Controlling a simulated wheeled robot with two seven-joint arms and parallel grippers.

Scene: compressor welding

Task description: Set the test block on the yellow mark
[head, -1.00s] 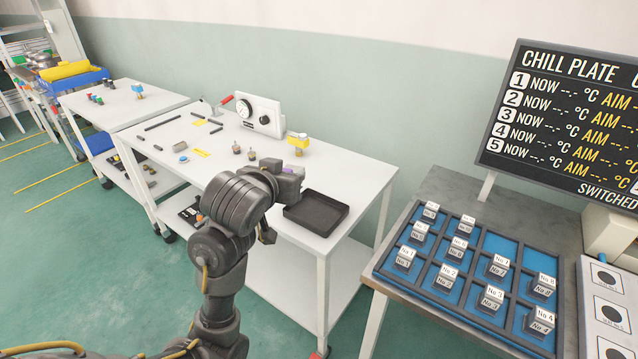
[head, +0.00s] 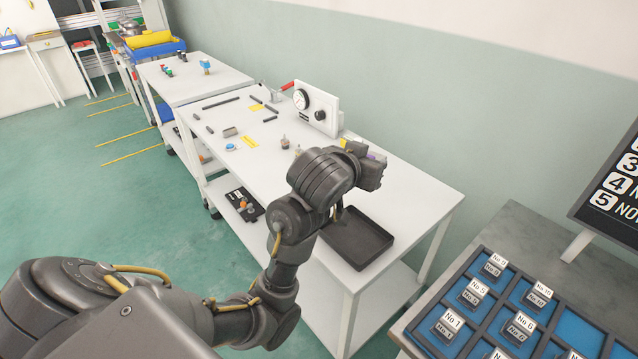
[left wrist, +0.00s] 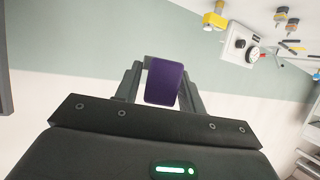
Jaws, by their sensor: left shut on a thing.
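My left gripper (head: 370,165) is up over the right half of the white workbench (head: 415,195). In the left wrist view a purple block (left wrist: 164,82) sits between its two fingers, which are shut on it. I cannot tell which one the task means. My right gripper is not in view.
A black tray (head: 385,240) lies on the bench just below the gripper. A gauge box (head: 318,108) stands at the back. A blue compartment rack (head: 473,292) is at the lower right.

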